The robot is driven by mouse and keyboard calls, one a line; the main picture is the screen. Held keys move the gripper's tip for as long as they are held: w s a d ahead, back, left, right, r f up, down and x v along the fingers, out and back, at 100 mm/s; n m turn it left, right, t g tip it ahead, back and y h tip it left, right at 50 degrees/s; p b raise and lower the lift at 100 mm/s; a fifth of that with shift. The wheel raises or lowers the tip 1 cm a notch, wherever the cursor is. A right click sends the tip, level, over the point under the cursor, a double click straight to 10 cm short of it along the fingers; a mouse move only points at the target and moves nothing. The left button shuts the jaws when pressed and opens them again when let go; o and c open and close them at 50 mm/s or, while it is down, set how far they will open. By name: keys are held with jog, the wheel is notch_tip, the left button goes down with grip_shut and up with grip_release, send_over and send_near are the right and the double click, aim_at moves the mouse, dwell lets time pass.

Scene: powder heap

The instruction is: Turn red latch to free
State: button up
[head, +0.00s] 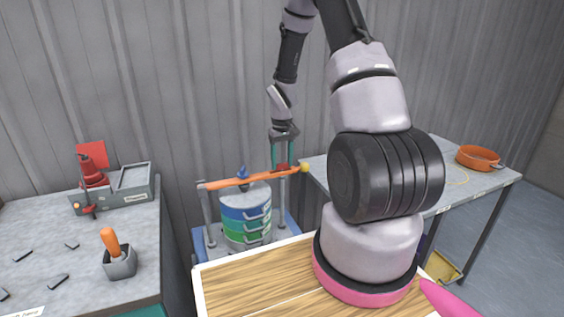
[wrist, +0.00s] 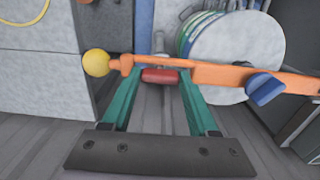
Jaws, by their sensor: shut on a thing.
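The red latch (wrist: 160,76) is a short red bar beside the orange bar, lying crosswise between my fingertips in the wrist view. In the head view the latch (head: 283,167) is a small red patch under my fingers. My gripper (wrist: 158,78) has green fingers and is shut on the latch; it also shows in the head view (head: 283,160), pointing down.
A wooden-topped table (head: 240,278) is in front. A left bench (head: 80,240) holds a grey box, a red bottle-like object and an orange-handled tool in a holder. A right table (head: 470,185) carries an orange pan (head: 478,158). Metal posts (head: 207,208) flank the stack.

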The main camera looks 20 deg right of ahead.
jog(key=o, duration=1.4)
notch_tip(320, 180, up, 11)
jog(key=shift+f, duration=0.1)
